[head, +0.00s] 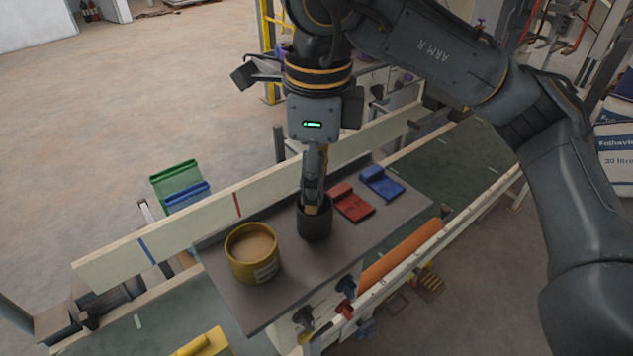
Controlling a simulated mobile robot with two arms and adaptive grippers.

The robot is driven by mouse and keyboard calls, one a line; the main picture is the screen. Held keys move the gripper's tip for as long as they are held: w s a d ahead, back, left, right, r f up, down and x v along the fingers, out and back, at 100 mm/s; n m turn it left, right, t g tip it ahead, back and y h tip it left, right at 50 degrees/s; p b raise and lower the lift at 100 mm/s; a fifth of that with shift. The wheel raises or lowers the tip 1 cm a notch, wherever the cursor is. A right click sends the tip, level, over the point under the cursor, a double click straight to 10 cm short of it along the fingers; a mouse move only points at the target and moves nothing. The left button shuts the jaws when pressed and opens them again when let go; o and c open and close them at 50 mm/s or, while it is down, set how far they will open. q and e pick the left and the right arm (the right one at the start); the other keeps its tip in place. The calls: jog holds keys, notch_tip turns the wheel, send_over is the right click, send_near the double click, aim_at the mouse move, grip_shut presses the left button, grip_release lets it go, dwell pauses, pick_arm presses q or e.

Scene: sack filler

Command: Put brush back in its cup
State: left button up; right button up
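A dark round cup (315,224) stands upright on the grey board. My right gripper (313,190) points straight down over it, with its fingertips at the cup's mouth. A small tan-yellow piece, apparently part of the brush (318,209), shows at the fingertips and the cup's rim. A yellow strip shows behind the fingers higher up. The fingers are seen side-on and overlap, so their gap and any grip on the brush are hidden. The cup's inside is mostly hidden. My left gripper is not in view.
A yellow tub (252,254) with tan contents stands left of the cup on the board (285,292). A red block (352,203) and a blue block (381,183) lie to its right. A pale rail (200,229) runs behind. The board's front is clear.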

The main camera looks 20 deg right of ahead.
jog(key=shift+s+f, duration=0.2)
jog(key=shift+f, duration=0.55)
jog(key=r, duration=0.2)
jog(key=w+r, duration=0.1)
jog(key=r, duration=0.1)
jog(key=shift+w+r, duration=0.2)
jog(key=r, duration=0.7)
jog(key=shift+s+r, duration=0.15)
jog(key=shift+s, duration=0.15)
jog(key=shift+w+r, duration=0.2)
jog(key=shift+r, duration=0.1)
jog(key=shift+s, duration=0.1)
